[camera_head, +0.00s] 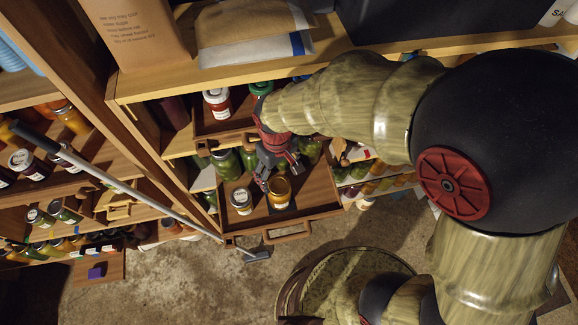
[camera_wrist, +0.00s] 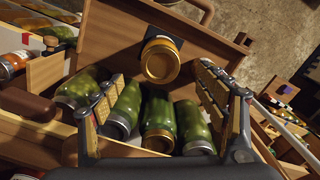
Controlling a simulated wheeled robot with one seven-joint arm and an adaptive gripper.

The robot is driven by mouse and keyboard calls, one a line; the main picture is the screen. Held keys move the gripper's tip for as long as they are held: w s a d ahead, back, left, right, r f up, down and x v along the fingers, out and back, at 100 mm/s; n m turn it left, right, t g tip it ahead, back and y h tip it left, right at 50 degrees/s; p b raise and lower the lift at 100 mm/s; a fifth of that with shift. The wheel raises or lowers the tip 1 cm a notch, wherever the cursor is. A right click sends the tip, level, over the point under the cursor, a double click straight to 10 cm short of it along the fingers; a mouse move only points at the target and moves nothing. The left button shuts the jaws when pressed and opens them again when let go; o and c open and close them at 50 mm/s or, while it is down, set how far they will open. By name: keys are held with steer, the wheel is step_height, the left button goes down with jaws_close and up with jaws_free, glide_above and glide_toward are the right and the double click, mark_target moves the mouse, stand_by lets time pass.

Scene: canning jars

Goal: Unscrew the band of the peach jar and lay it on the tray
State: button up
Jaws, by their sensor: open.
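The jar with orange contents, which looks like the peach jar (camera_head: 279,190), stands upright on a wooden tray-like surface (camera_head: 318,190). In the wrist view its gold band (camera_wrist: 160,61) faces the camera, and a dark square patch (camera_wrist: 243,39) shows beside it. The band is on the jar. My gripper (camera_head: 279,172) is just above and behind this jar in the head view. In the wrist view my gripper (camera_wrist: 160,76) has its two fingers spread wide, with the band between and beyond them. Nothing is held. Contact with the band is not visible.
A white-lidded jar (camera_head: 241,199) stands left of the peach jar. Several green jars (camera_wrist: 158,120) lie close below my fingers in the wrist view. A shelf board (camera_head: 225,75) runs above. The wooden surface right of the peach jar is bare.

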mark_target(281, 185)
steer(key=shift+f, duration=3.5)
steer(key=shift+c, duration=0.4)
steer(key=c, duration=1.2)
steer(key=shift+c, duration=0.3)
steer(key=n, duration=0.4)
steer(key=shift+n, duration=0.3)
steer(key=shift+d+n, duration=0.1)
steer(key=shift+n, duration=0.7)
steer(key=n, duration=0.3)
steer(key=shift+w, duration=0.15)
